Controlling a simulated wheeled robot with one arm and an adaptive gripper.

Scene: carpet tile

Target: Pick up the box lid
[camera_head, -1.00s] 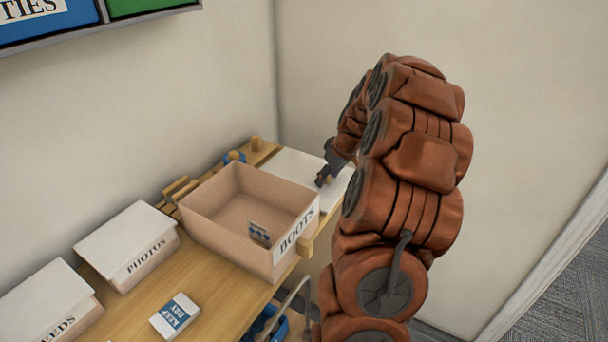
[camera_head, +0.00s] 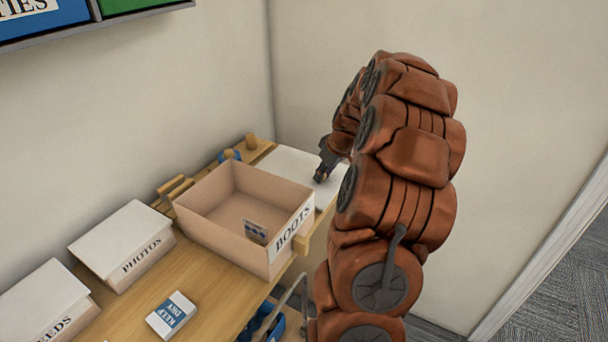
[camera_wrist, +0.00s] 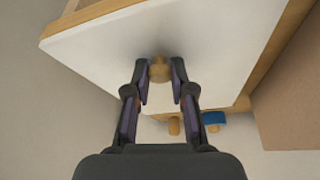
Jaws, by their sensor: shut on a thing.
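The box lid (camera_head: 293,168) is a flat white panel behind the open BOOTS box, at the far end of the wooden bench. In the wrist view the lid (camera_wrist: 210,50) fills much of the picture, with a round wooden knob (camera_wrist: 160,70) on it. My gripper (camera_wrist: 160,80) is shut on that knob, one finger on each side. In the head view my gripper (camera_head: 322,172) is over the lid, partly hidden by my arm. I cannot tell whether the lid touches the bench.
The open BOOTS box (camera_head: 215,222) stands just in front of the lid. The PHOTOS box (camera_head: 120,240) and another lidded box (camera_head: 45,300) stand at left. A small KEEP DRY box (camera_head: 172,315) lies on the bench (camera_head: 215,300). Walls are close behind.

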